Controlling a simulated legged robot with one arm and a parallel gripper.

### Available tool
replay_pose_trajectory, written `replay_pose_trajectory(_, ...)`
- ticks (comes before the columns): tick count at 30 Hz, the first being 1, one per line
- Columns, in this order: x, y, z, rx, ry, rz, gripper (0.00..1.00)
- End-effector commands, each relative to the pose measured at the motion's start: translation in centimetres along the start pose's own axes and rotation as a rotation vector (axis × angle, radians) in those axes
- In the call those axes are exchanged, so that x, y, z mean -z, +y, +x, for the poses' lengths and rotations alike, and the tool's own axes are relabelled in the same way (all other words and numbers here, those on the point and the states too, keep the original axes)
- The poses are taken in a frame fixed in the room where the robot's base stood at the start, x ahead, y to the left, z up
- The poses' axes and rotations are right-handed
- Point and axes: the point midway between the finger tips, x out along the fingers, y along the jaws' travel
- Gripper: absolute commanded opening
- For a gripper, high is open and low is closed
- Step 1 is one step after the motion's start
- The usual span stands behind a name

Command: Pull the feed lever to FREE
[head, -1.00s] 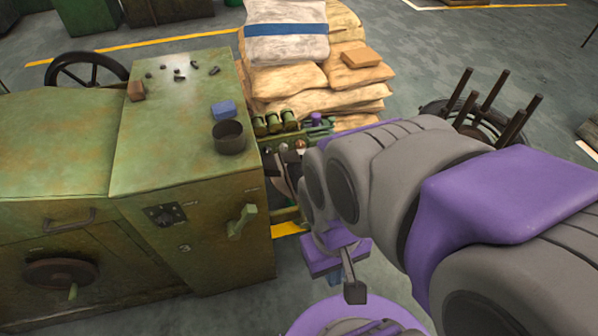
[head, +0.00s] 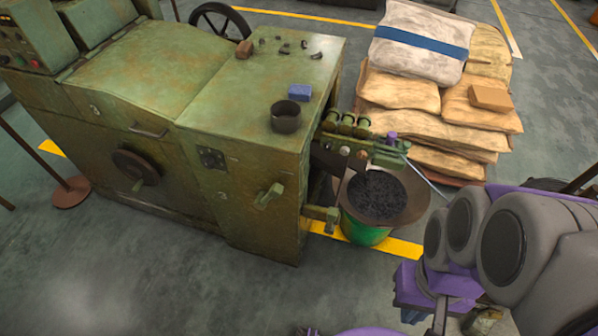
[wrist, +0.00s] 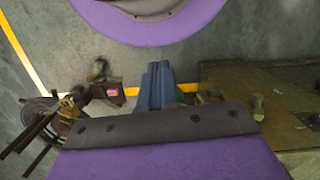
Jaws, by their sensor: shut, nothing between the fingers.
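The green machine (head: 258,105) stands at left and centre in the head view. A pale green lever (head: 268,195) sticks out of its front panel, right of a dark dial plate (head: 211,157). A second green handle-like part (head: 325,215) juts from its lower right corner. I cannot tell which is the feed lever, and no FREE mark is legible. In the wrist view my gripper (wrist: 158,68) is shut and empty, its blue-grey fingers together. The machine (wrist: 285,100) is right of it there, with a pale green part (wrist: 257,107) apart from the fingers.
A green bin (head: 367,228) under a wide pan of dark bits stands at the machine's right end, below feed rollers (head: 347,124). Stacked sacks (head: 425,95) are behind. A round-based stand (head: 72,191) is at left. The floor in front is clear.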

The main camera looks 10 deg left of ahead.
Motion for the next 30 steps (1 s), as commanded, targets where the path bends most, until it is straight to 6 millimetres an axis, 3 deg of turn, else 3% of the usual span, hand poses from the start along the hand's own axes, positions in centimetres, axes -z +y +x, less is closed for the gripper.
replay_pose_trajectory(4,0.5,-0.2,0.0,0.028,-0.019,0.001,0.00)
replay_pose_trajectory(8,2.0,-2.7,-0.1,0.094,-0.066,0.006,0.00)
replay_pose_trajectory(15,6.1,-8.8,-0.2,0.293,-0.206,0.054,0.00)
replay_pose_trajectory(30,16.6,-17.1,1.0,0.712,-0.513,0.316,0.00)
